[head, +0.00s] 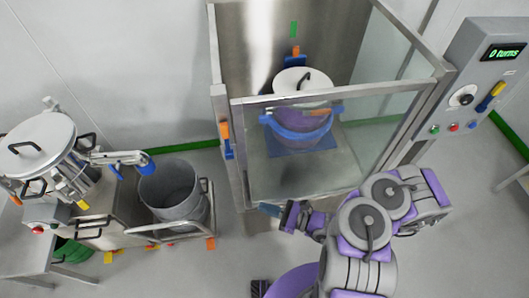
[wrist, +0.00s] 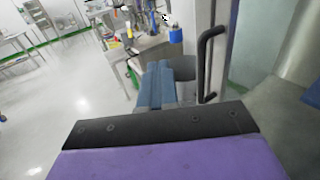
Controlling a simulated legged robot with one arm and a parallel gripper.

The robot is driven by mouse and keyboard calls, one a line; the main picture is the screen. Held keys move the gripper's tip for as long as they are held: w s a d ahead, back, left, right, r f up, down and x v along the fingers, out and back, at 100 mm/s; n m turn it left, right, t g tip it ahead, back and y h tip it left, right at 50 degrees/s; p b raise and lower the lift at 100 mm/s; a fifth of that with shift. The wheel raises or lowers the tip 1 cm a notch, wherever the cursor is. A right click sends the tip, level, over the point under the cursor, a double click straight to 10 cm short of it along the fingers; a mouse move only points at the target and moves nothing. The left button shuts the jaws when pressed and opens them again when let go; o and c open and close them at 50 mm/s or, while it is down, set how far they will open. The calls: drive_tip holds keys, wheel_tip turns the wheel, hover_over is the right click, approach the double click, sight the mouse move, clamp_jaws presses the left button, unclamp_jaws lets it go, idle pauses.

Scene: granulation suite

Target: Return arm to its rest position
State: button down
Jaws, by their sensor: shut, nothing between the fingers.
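My gripper (head: 271,210) is at the end of my purple and grey arm in the head view, just in front of the glass cabinet's lower left front. It is shut and empty. In the wrist view its blue fingers (wrist: 160,88) lie together, pointing away over the floor. A black door handle (wrist: 207,62) stands just right of the fingers in the wrist view, apart from them as far as I can tell.
The framed glass cabinet (head: 228,135) holds a lidded drum (head: 303,82) with a blue band. A control box (head: 480,75) reads "0 turns". A grey bin (head: 172,190) on a cart and a steel vessel (head: 40,145) stand left. The floor (wrist: 60,95) left is clear.

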drive_tip(key=s+a+r+n+g+h, duration=0.1)
drive_tip(key=s+a+r+n+g, duration=0.25)
drive_tip(key=r+n+g, duration=0.5)
drive_tip(key=s+a+r+n+g+h, duration=0.2)
drive_tip(key=s+r+n+g, duration=0.25)
drive_tip(key=r+n, duration=0.6)
drive_tip(key=s+d+r+n+t+h, duration=0.1)
drive_tip(key=s+d+r+t+h, duration=0.1)
drive_tip(key=s+d+r+h, duration=0.3)
drive_tip(key=s+d+r+n+t+h, duration=0.2)
drive_tip(key=s+d+r+h, duration=0.4)
drive_tip(key=d, duration=0.6)
drive_tip(key=s+h, duration=0.1)
drive_tip(key=h, duration=0.1)
drive_tip(key=shift+d+r+h, duration=0.2)
drive_tip(key=shift+r+h, duration=0.05)
drive_tip(key=shift+h, duration=0.05)
drive_tip(key=shift+w, duration=0.1)
